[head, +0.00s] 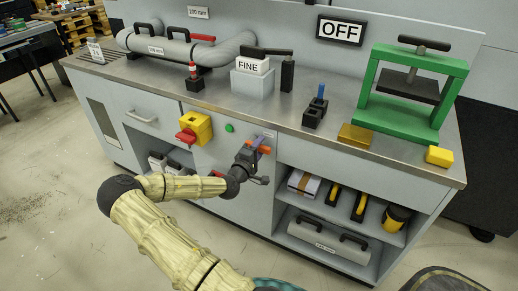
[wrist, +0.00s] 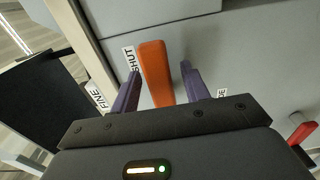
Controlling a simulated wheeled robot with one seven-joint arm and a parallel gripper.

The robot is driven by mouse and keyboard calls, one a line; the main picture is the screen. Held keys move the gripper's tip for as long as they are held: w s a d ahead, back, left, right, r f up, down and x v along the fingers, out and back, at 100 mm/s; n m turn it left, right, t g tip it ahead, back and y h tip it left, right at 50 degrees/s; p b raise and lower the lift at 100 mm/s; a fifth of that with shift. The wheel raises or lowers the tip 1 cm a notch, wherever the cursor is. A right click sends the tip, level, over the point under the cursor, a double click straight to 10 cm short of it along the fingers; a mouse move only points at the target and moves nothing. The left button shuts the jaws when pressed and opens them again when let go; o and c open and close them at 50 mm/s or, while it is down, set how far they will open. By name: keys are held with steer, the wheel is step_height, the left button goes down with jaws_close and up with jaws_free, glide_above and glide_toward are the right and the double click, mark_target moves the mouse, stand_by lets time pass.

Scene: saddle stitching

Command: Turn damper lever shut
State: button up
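The orange damper lever (head: 265,149) is on the grey cabinet front below the worktop. In the wrist view the lever (wrist: 155,72) lies lengthwise between the two purple fingers of my gripper (wrist: 161,78). Gaps show on both sides of it, so the fingers are open around it. The lever's far end is beside a white SHUT label (wrist: 129,58).
A yellow box with a red switch (head: 195,129) and a green button (head: 229,128) are left of the lever. An open shelf (head: 330,215) with a box and yellow-black items is at right. A green press (head: 415,85) stands on the worktop.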

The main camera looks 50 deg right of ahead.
steer(key=v, duration=1.7)
steer(key=shift+a, duration=0.2)
